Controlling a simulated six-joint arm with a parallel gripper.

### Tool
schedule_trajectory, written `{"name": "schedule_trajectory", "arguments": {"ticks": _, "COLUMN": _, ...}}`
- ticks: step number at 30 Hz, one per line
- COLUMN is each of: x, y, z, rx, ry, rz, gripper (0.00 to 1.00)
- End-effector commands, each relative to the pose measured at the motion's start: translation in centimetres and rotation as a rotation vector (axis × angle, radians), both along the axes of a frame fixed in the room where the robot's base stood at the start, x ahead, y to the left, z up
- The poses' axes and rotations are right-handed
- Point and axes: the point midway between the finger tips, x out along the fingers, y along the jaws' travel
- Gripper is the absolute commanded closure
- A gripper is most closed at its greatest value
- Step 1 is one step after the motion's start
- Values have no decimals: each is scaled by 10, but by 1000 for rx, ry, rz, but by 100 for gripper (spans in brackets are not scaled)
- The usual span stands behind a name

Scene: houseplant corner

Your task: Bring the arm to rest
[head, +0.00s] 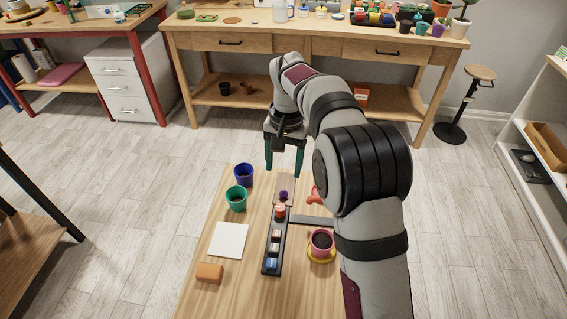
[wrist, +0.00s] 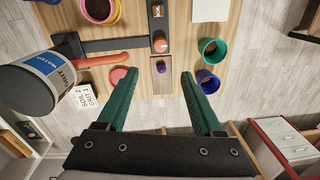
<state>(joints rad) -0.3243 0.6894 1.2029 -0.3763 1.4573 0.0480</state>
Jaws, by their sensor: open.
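My gripper (head: 284,172) is above the far end of the wooden table (head: 205,290). Its two green fingers are spread apart with nothing between them. In the wrist view my gripper (wrist: 160,76) also shows open and empty. A small purple object (head: 283,195) on a brown board (wrist: 160,84) lies below and just ahead of the fingertips, apart from them. The arm reaches out over the right side of the table and hides part of it in the head view.
A pink cup (head: 321,240) stands right. A labelled bottle (wrist: 40,82) rises close beside my left finger.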

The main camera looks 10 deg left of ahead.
Motion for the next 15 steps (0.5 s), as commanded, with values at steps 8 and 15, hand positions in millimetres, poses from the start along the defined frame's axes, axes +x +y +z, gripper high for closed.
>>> {"name": "schedule_trajectory", "arguments": {"ticks": 8, "x": 0, "y": 0, "z": 0, "rx": 0, "ry": 0, "rz": 0, "gripper": 32}}
{"name": "schedule_trajectory", "arguments": {"ticks": 15, "x": -45, "y": -39, "z": 40, "rx": 19, "ry": 6, "rz": -59, "gripper": 32}}
